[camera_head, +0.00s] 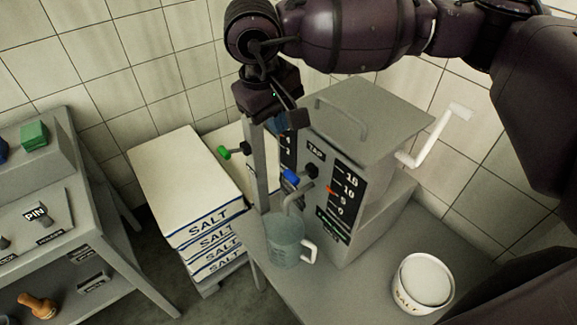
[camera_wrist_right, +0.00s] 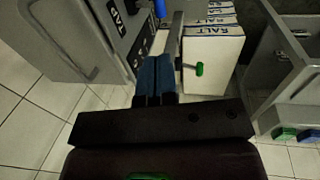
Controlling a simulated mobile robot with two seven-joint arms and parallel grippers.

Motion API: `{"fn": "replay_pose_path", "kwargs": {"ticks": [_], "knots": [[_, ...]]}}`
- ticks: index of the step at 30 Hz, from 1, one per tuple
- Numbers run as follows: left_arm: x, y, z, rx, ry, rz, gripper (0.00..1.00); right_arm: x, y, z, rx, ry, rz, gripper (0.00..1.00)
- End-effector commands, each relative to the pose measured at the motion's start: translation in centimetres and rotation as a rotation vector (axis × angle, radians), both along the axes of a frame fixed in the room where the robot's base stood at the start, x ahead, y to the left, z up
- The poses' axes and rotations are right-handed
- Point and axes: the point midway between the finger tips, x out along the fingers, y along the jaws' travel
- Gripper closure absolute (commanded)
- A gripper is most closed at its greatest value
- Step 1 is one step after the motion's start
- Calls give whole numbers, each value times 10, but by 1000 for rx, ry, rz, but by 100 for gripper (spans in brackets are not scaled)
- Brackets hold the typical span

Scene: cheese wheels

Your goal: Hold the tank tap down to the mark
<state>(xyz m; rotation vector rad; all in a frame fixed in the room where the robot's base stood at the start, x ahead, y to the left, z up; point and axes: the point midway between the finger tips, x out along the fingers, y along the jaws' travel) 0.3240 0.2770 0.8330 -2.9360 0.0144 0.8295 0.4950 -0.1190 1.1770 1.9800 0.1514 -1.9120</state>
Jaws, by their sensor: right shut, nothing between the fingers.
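The grey tank (camera_head: 370,120) stands on a bench with a black scale panel (camera_head: 345,190) numbered up to 15 and a small orange pointer on it. Its tap has a blue handle (camera_head: 291,177) above a bent spout; the blue handle also shows at the top of the wrist view (camera_wrist_right: 159,8). A translucent jug (camera_head: 286,242) with a white handle stands under the spout. My right gripper (camera_head: 284,124) is above the blue handle, apart from it. Its blue fingers are closed together and empty in the wrist view (camera_wrist_right: 154,78). My left gripper is out of view.
A second tap with a green knob (camera_head: 223,153) sits left of the post (camera_head: 257,165). Stacked salt boxes (camera_head: 185,180) stand left. A salt tub (camera_head: 422,284) is at the bench's right. A white crank (camera_head: 440,132) juts from the tank's right side. Grey shelves (camera_head: 70,225) stand far left.

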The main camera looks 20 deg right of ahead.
Motion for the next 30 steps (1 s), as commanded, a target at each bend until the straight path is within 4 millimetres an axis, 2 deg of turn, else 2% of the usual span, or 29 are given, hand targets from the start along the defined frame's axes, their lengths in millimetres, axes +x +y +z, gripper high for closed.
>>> {"fn": "replay_pose_path", "kwargs": {"ticks": [5, 11, 24, 30], "knots": [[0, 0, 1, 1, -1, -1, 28, 0, 0, -1, 1, 1, -1, 100], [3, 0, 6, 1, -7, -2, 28, 1, -4, -19, 1, 4, -3, 100], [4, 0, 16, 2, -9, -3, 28, 6, -17, -93, 2, 4, -4, 100], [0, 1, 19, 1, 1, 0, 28, 7, -23, -121, 1, 3, -4, 100]]}}
